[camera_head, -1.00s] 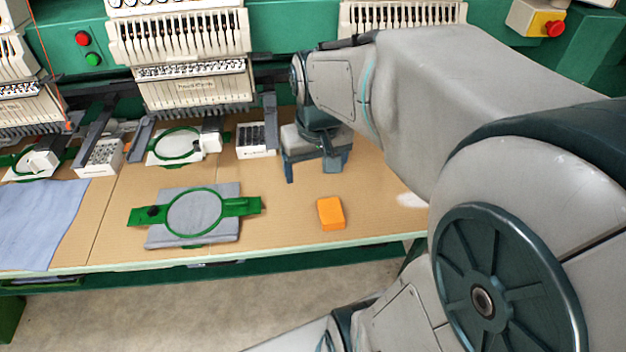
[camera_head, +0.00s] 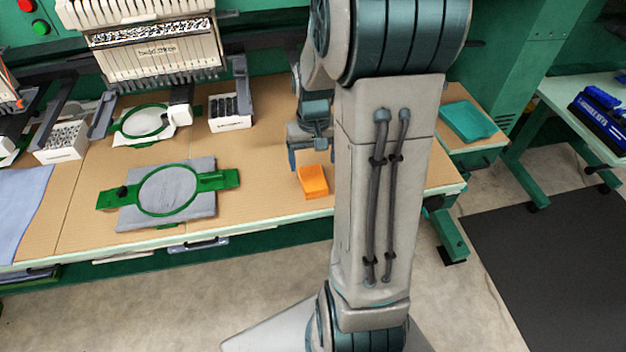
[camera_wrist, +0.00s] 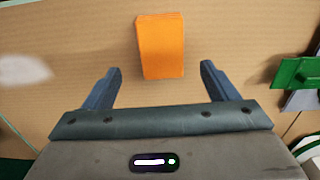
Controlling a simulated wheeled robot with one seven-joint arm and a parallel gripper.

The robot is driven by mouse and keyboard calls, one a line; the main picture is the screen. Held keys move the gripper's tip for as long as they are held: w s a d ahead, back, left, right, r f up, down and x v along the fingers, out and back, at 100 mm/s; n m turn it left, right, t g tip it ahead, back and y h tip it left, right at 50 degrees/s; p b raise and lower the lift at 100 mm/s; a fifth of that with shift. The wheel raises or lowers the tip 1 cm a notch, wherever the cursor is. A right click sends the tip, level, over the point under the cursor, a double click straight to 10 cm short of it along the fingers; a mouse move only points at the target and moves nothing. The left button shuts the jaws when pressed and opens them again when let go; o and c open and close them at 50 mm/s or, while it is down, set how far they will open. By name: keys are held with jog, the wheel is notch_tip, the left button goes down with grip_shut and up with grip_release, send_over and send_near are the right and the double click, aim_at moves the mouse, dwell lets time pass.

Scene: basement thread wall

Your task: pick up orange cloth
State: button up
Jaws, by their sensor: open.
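The orange cloth (camera_head: 313,181) is a small folded block lying on the tan tabletop, just left of my forearm in the head view. In the wrist view the cloth (camera_wrist: 161,46) lies ahead of my gripper (camera_wrist: 158,84), roughly centred between the two finger lines and apart from them. My gripper is open and empty, with both fingertips showing in the wrist view. In the head view my gripper (camera_head: 309,160) is above the table behind the cloth, partly covered by my arm.
A green embroidery hoop (camera_head: 168,190) on grey fabric lies left of the cloth. A white box of dark spools (camera_head: 230,112) stands behind, near the embroidery machine (camera_head: 155,58). A teal folded item (camera_head: 467,121) lies at the right. Bare tabletop surrounds the cloth.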

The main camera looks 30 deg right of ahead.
aim_at(313, 177)
jog(key=shift+s+a+f, duration=0.1)
jog(key=shift+f, duration=1.35)
jog(key=shift+s+a+f, duration=0.1)
jog(key=shift+f, duration=1.3)
jog(key=c, duration=1.1)
